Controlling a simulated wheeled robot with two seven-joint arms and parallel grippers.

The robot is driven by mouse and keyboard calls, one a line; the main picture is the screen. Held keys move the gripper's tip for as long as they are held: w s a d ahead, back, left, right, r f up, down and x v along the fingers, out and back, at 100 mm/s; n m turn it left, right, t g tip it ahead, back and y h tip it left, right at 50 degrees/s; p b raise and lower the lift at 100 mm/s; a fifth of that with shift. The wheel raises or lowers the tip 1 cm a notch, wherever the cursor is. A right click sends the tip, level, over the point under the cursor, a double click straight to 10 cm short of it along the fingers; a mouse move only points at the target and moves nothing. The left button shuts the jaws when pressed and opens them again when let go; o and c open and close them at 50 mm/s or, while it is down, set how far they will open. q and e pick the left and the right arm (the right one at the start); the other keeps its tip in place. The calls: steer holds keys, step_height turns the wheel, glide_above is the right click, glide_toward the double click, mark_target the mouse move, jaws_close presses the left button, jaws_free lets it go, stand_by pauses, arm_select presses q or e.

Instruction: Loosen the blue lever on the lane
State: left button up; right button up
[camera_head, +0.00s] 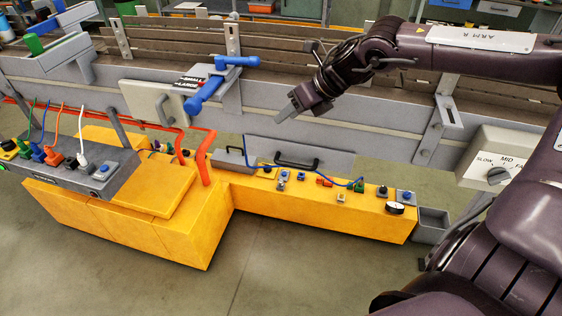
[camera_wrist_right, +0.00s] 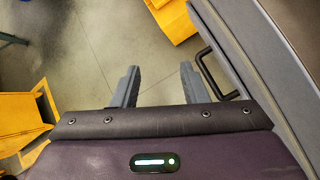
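The blue lever (camera_head: 207,92) is on the near side of the lane (camera_head: 300,95), left of centre in the head view. It has a long blue grip slanting down to the left and a blue bar (camera_head: 238,61) at its upper right, against a grey bracket. A tag with red and black print lies behind it. My right gripper (camera_head: 290,109) is to the right of the lever, apart from it, in front of the lane's side. In the right wrist view its two grey fingers (camera_wrist_right: 160,84) stand apart with only floor between them. The lever is not in that view. My left gripper is not in view.
A yellow bench (camera_head: 300,208) with cables, plugs and small switches stands below the lane. A grey drawer front with a black handle (camera_head: 297,162) is under my right gripper. Red-orange bent tubes (camera_head: 203,160) rise below the lever.

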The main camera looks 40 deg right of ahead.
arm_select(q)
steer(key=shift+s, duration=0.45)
arm_select(e)
steer(key=s+a+f+m+t, duration=0.1)
steer(key=a+f+m+t, duration=0.2)
steer(key=f+m, duration=0.6)
steer(key=shift+s+a+f+m+t+h, duration=0.35)
steer(key=shift+a+f, duration=0.45)
steer(key=shift+f, duration=0.6)
